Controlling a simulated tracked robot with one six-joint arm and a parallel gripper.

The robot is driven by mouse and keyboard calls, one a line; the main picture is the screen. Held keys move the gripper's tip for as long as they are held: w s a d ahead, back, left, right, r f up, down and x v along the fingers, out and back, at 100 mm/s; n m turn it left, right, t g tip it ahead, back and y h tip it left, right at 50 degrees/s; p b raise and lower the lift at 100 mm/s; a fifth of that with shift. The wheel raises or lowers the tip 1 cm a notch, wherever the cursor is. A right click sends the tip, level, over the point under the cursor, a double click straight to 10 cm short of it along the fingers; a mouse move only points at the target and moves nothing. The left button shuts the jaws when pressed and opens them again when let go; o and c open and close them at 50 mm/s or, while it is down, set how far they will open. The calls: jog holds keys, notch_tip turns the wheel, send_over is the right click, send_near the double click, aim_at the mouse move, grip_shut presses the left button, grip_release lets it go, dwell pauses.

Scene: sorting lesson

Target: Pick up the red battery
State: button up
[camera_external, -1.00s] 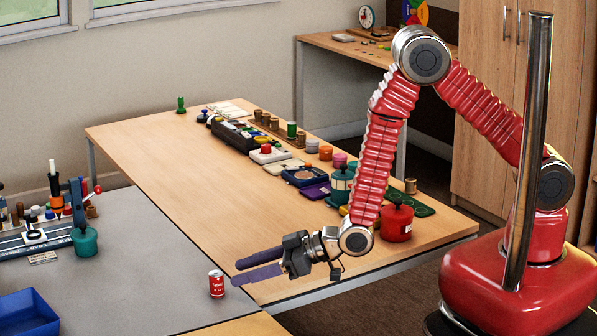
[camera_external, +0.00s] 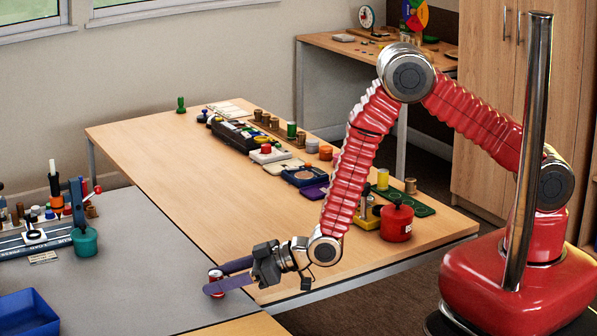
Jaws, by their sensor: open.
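The red battery (camera_external: 216,275) is a small red can-like cylinder with a pale top, standing upright on the grey table (camera_external: 140,290) near its right edge. My gripper (camera_external: 216,276) is open, its two long purple fingers reaching left at the battery. One finger passes behind the battery and the other in front, hiding most of its body.
A blue bin (camera_external: 28,312) sits at the lower left. A teal pot (camera_external: 85,240) and a rack of small items (camera_external: 40,232) stand at the left. The wooden table (camera_external: 190,200) holds several objects along its right side, including a red canister (camera_external: 397,222). The grey surface around the battery is clear.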

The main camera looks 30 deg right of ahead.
aim_at(202, 294)
jog(key=shift+x, duration=2.35)
jog(key=shift+c, duration=0.6)
grip_shut()
